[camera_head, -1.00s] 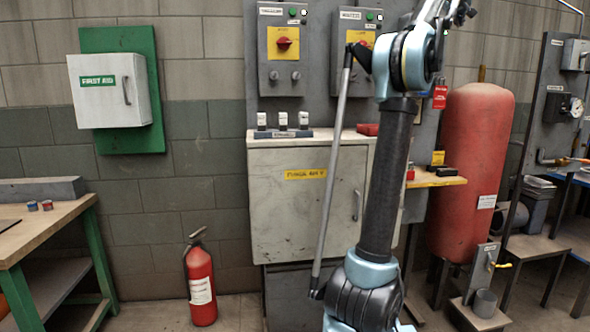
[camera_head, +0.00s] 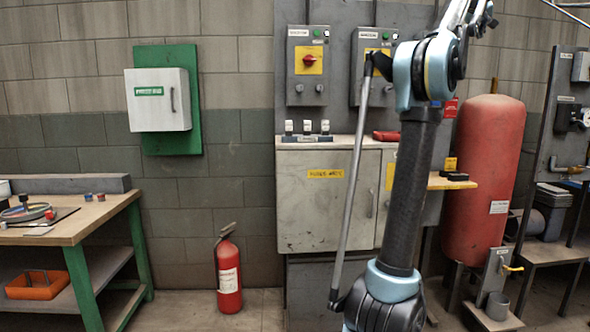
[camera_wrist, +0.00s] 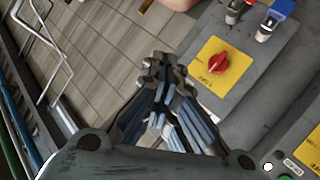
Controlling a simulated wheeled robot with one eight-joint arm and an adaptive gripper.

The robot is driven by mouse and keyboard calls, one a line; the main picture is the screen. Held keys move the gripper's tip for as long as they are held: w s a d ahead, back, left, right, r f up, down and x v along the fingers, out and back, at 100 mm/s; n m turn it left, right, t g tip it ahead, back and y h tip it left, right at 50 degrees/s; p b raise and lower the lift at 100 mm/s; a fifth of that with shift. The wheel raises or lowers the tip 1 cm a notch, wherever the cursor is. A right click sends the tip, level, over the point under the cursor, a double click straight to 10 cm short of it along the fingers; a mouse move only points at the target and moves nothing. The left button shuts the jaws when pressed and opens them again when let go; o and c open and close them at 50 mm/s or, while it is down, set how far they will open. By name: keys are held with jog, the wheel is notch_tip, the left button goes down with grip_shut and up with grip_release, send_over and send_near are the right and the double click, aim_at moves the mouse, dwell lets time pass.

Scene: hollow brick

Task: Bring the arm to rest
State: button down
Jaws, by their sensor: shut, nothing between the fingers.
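My arm (camera_head: 412,190) stands upright at the right of the head view, in front of the grey cabinet. Its upper end runs out of the top of that view, so the gripper does not show there. In the wrist view my gripper (camera_wrist: 163,68) is at the centre with its fingers together and nothing between them. Beyond and beside the fingers, in the wrist view, is a yellow plate with a red rotary switch (camera_wrist: 218,63). I cannot tell the distance between the gripper and the switch panel.
A switch panel (camera_head: 308,100) hangs above the grey cabinet (camera_head: 310,215). A red tank (camera_head: 485,165) stands to the right. A fire extinguisher (camera_head: 228,275) is on the floor, a first aid box (camera_head: 158,100) on the wall, and a workbench (camera_head: 85,220) at the left.

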jog(key=a+f+n+g+y, duration=0.15)
jog(key=a+f+y, duration=0.25)
jog(key=a+f, duration=1.4)
jog(key=s+a+f+g+y, duration=0.1)
jog(key=s+a+f, duration=0.3)
jog(key=a+f, duration=0.4)
jog(key=s+a+f+g+y, duration=0.1)
jog(key=s+a+f+y, duration=0.1)
jog(key=s+a+f, duration=0.45)
jog(key=s+a+f+g, duration=0.2)
jog(key=s+a+f, duration=0.3)
jog(key=s+f, duration=0.4)
jog(key=s+a+f+g+y, duration=0.1)
jog(key=s+a+f, duration=0.5)
jog(key=f, duration=1.4)
jog(key=s+a+f+g, duration=0.3)
jog(key=s+a+f, duration=0.3)
jog(key=s+f, duration=0.8)
jog(key=shift+f+n+y, duration=0.2)
jog(key=shift+n+y, duration=0.1)
jog(key=shift+n, duration=0.15)
